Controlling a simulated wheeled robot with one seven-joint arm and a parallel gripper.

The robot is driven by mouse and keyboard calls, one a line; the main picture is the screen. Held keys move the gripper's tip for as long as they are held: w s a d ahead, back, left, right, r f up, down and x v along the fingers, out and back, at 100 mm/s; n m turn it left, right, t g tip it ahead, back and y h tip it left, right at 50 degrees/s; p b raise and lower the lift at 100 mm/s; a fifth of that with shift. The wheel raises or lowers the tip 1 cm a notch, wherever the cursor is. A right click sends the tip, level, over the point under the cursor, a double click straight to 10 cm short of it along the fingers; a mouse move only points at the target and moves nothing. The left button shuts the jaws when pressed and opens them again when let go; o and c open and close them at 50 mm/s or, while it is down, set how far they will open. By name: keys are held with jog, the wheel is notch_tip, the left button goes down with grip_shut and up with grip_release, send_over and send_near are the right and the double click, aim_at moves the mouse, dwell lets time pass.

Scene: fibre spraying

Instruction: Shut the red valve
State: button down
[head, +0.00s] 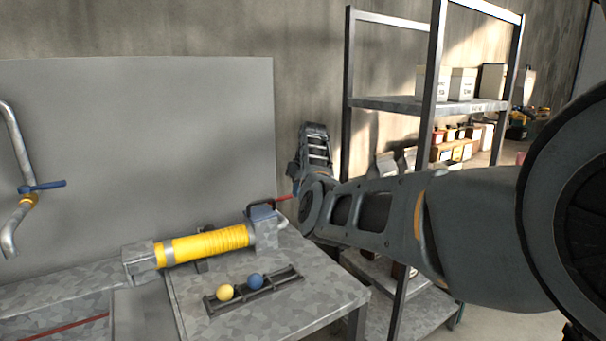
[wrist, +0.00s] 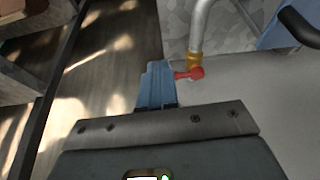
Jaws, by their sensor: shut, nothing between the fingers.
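The red valve's handle (wrist: 190,73) shows in the wrist view, on a brass-coloured fitting (wrist: 194,60) at the end of a silver pipe. My gripper (wrist: 158,70) has its blue fingers shut and empty, just left of the handle's end. The fingertips look very close to the handle; I cannot tell whether they touch it. In the head view a thin red handle (head: 283,198) shows beside the wrist of my arm, at the table's far right corner. My arm hides most of the gripper and the red valve's fitting there.
A yellow cylinder (head: 208,244) lies on the grey table (head: 310,312), with a rack (head: 240,297) holding a yellow ball (head: 225,291) and a blue ball (head: 255,280) in front. A blue-handled valve (head: 45,186) is at far left. A metal shelf (head: 432,104) stands behind my arm.

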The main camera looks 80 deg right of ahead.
jog(key=v, duration=0.6)
jog(key=shift+a+r, duration=0.25)
jog(key=shift+r, duration=0.1)
dwell(0.3)
